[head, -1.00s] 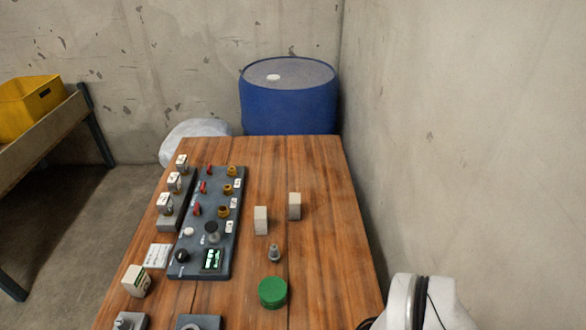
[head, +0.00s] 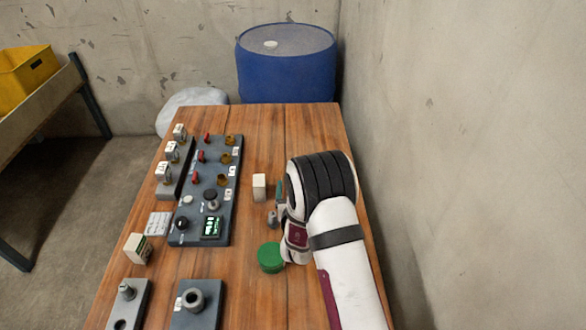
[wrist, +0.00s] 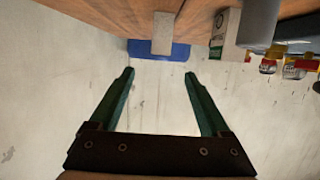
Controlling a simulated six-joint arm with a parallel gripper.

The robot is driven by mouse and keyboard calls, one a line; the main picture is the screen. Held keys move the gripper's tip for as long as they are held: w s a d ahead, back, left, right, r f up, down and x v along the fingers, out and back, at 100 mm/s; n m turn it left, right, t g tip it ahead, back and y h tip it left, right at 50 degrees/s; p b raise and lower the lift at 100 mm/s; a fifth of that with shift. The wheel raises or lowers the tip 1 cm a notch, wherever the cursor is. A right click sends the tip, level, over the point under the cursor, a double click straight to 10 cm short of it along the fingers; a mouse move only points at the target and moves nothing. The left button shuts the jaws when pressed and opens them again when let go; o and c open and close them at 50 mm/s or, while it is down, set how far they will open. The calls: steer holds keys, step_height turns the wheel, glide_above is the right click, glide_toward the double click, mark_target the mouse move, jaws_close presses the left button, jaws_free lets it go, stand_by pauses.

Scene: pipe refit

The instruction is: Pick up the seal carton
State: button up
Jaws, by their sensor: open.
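My gripper (head: 281,194) is over the right part of the table, largely hidden by my own arm in the head view. In the wrist view its two green fingers (wrist: 158,73) are apart with nothing between them. A small pale box (head: 259,187) stands upright just left of the gripper. A white carton with green print (head: 138,249) stands at the table's left front. The wrist view, upside down, shows a plain beige block (wrist: 163,33) beyond the fingers and a box with green print (wrist: 226,38) to its right. I cannot tell which one is the seal carton.
A dark panel (head: 190,229) with knobs and red levers lies left of the gripper. A green round lid (head: 270,258) and a small metal fitting (head: 271,218) are near my arm. A blue drum (head: 287,70) stands behind the table (head: 235,280). A wall rises at right.

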steer(key=x, duration=0.7)
steer(key=shift+f, duration=0.1)
steer(key=x, duration=0.5)
steer(key=shift+f, duration=0.2)
jaws_close()
